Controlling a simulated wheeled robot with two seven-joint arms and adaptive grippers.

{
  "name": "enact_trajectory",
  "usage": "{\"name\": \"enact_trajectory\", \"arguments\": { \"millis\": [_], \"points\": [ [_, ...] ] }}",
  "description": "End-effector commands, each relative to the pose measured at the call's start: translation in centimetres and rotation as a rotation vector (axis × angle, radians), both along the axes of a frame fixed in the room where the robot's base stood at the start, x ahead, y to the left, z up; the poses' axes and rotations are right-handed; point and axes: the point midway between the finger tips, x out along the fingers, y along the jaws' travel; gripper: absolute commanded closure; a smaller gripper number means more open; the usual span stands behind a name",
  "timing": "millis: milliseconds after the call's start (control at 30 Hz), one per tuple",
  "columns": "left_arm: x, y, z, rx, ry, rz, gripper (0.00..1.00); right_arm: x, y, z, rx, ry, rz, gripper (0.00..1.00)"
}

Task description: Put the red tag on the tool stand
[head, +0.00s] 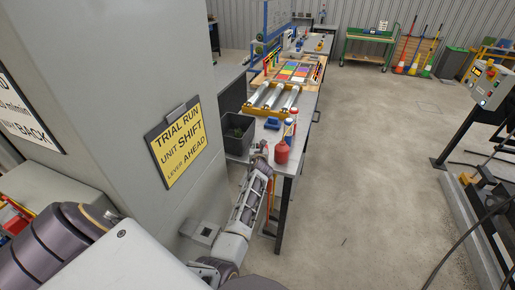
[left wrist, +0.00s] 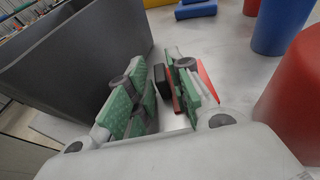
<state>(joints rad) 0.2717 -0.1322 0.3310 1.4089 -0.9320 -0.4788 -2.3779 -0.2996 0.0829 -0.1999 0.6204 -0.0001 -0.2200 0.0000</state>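My left gripper (left wrist: 158,78) has its two green-padded fingers apart, pointing down at the grey bench top beside the dark bin. In the head view it shows small at the near end of the bench (head: 260,152). A thin red piece, which looks like the red tag (left wrist: 205,78), shows around the right finger, partly hidden by it. A small dark part (left wrist: 161,80) sits between the fingers; I cannot tell whether it belongs to the tag. I cannot clearly pick out the tool stand. My right gripper is not in view.
A blue block (head: 272,123) and a tray of rolls (head: 272,97) lie farther back. A grey pillar (head: 115,60) stands left; floor (head: 370,180) is clear right.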

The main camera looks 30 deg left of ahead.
Motion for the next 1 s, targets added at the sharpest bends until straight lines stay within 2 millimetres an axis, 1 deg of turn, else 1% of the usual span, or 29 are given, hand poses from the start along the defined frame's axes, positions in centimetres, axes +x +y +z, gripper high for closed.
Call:
{"name": "enact_trajectory", "arguments": {
  "millis": [367, 533, 733, 1000],
  "points": [
    [0.0, 0.0, 0.0, 0.000, 0.000, 0.000, 0.67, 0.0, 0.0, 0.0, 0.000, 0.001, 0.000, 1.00],
    [0.0, 0.0, 0.4, -0.001, 0.000, 0.000, 0.67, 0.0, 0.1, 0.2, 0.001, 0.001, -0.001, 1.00],
    [-0.9, -0.6, 0.6, 0.001, 0.001, 0.000, 0.67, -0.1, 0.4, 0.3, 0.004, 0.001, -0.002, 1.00],
    [-2.8, -2.0, 1.4, 0.001, 0.001, 0.001, 0.67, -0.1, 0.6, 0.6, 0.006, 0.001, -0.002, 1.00]
  ]
}}
